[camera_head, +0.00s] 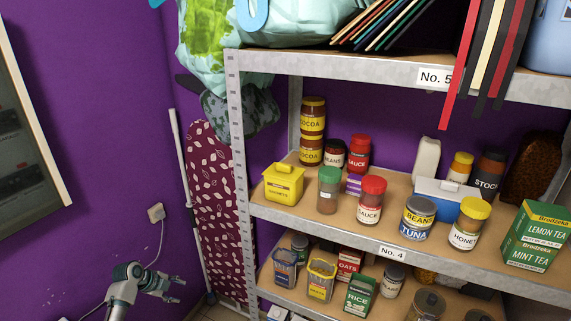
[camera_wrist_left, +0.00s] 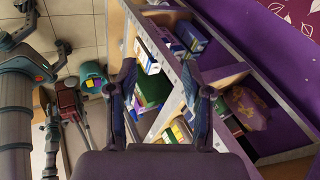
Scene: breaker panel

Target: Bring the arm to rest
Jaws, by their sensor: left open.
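My left arm comes in at the bottom left of the head view. Its gripper (camera_head: 178,290) is open, with nothing between its fingers, in front of the purple wall and left of the metal shelf. In the left wrist view the two fingers of the left gripper (camera_wrist_left: 160,72) stand wide apart, with shelves and floor seen beyond the gap. My right gripper cannot be made out in either view.
A metal shelf unit (camera_head: 241,170) with jars, tins and boxes fills the right side. A patterned ironing board (camera_head: 215,190) leans beside it. A framed panel (camera_head: 28,150) hangs on the left wall. A socket with a cable (camera_head: 156,212) is just above my left gripper.

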